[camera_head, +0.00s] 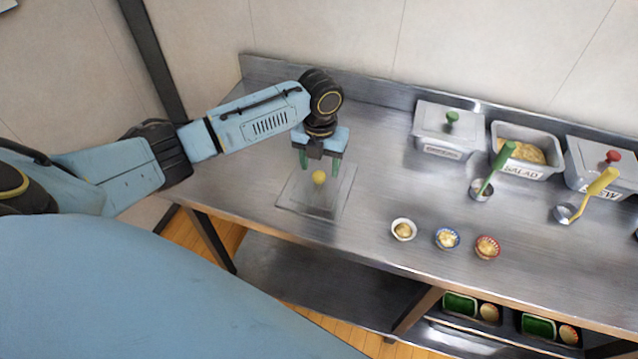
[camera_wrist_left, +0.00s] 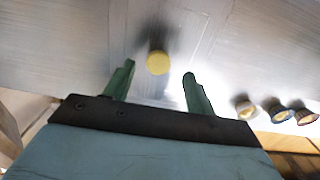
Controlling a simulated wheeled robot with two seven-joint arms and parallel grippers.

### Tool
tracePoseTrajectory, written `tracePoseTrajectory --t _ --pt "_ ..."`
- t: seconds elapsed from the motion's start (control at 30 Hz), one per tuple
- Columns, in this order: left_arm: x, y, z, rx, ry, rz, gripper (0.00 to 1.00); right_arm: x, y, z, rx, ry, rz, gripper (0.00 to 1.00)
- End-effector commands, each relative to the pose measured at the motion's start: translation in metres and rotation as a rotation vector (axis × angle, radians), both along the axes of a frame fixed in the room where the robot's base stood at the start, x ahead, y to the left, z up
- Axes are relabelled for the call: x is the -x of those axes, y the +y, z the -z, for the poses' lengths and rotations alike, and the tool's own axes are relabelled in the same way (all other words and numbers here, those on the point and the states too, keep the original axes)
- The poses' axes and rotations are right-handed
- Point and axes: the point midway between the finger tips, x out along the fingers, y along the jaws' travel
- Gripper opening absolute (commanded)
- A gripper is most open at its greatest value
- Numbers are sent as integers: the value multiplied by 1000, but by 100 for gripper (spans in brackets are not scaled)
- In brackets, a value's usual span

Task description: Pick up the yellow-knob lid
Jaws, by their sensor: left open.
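The yellow-knob lid (camera_head: 300,197) is a clear, flat, square lid lying on the steel counter at the left. Its round yellow knob (camera_head: 319,177) stands up from the middle. My left gripper (camera_head: 320,166) is above the lid, with its two green fingers spread apart and empty. In the left wrist view, the yellow knob (camera_wrist_left: 158,62) shows just beyond the fingertips (camera_wrist_left: 159,70), between their lines. I cannot tell whether the fingers touch the lid. My right gripper is not in view.
Three small bowls (camera_head: 404,230) stand right of the lid. Metal containers line the back right: one with a green-knob lid (camera_head: 452,118), an open one of salad (camera_head: 524,175), and one with a red-knob lid (camera_head: 612,157). Green (camera_head: 497,167) and yellow (camera_head: 596,185) ladles stand in front.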

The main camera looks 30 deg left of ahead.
Motion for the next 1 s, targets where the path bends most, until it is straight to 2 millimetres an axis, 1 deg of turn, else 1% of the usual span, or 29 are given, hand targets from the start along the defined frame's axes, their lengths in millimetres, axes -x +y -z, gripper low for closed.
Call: tracePoseTrajectory --t 0.03,0.2,0.3,0.5,0.9,1.0 --pt "1 1 11 0 4 -1 56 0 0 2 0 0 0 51" --pt "0 3 32 0 2 0 56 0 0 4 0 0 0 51" --pt "0 2 35 0 0 1 56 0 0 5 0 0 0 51" --pt "0 3 35 -1 0 1 56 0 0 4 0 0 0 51" --pt "0 3 35 -1 -1 0 4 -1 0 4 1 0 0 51" --pt "0 3 34 0 -1 0 4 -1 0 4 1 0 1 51"
